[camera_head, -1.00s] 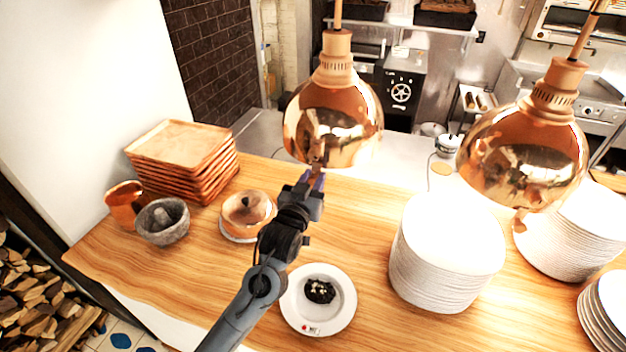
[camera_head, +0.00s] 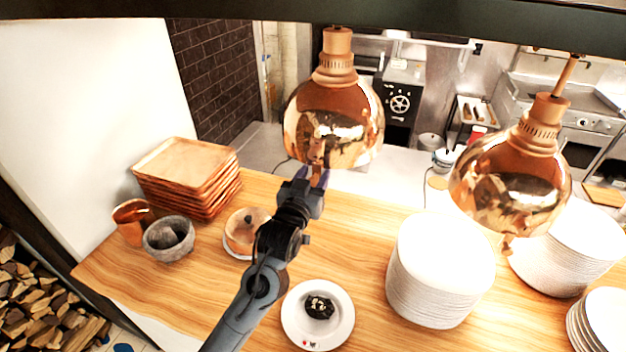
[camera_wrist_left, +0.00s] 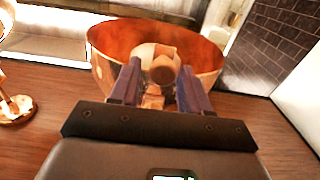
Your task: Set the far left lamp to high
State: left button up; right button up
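The left copper lamp (camera_head: 333,125) hangs over the wooden counter in the head view. Its open underside and round bulb (camera_wrist_left: 160,66) show in the left wrist view. A small copper knob (camera_wrist_left: 152,98) sits at the shade's near rim. My left gripper (camera_head: 317,178) is at the lower rim of this lamp. In the left wrist view its two purple fingers (camera_wrist_left: 160,88) stand apart, one on each side of the knob, with a gap visible. Whether a finger touches the knob is unclear. My right gripper is not in view.
A second copper lamp (camera_head: 512,180) hangs to the right. White plate stacks (camera_head: 440,270) stand beneath it. A plate with dark food (camera_head: 318,315), a copper pot (camera_head: 244,232), a stone mortar (camera_head: 169,239) and stacked wooden trays (camera_head: 187,175) are on the counter.

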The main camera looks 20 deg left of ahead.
pick_arm(q)
jog(key=shift+f, duration=0.25)
jog(key=shift+s, duration=0.2)
jog(key=s+b, duration=0.3)
jog(key=s, duration=0.7)
jog(key=shift+s+d, duration=0.15)
jog(key=shift+s, duration=0.05)
